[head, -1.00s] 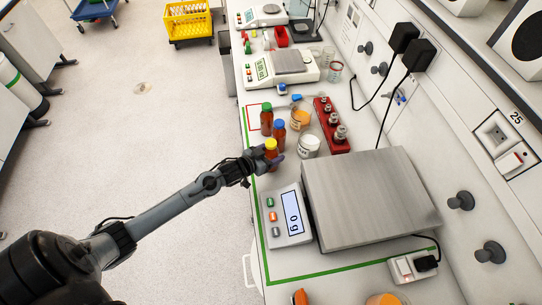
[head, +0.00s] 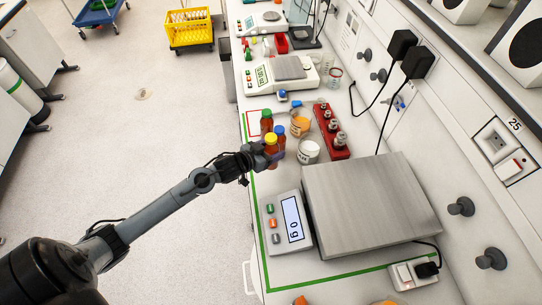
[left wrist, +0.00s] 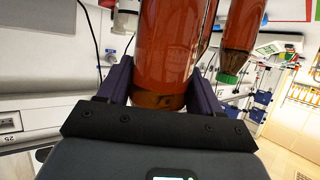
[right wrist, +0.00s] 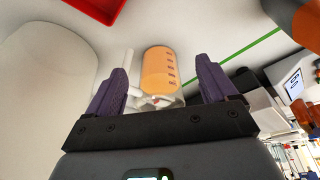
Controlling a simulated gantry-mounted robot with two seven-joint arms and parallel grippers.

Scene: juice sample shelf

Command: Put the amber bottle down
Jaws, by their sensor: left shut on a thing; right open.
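My left gripper (head: 268,155) is shut on an amber bottle with a yellow cap (head: 271,142), at the near-left edge of the bench. The bottle's brown body (left wrist: 170,40) fills the middle of the left wrist view between the fingers. Two like bottles stand close by it, one with a green cap (head: 266,120) and one with a blue cap (head: 280,130). I cannot tell whether the held bottle's base touches the bench. My right gripper (right wrist: 162,85) is open; it shows only in the right wrist view, with a beaker of orange liquid (right wrist: 158,68) beyond its fingers.
A white cup (head: 308,152), a beaker of orange juice (head: 299,126) and a red rack of metal weights (head: 331,132) stand right of the bottles. A large scale (head: 370,205) with a display (head: 288,222) fills the nearer bench. A green line (head: 330,276) borders the area.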

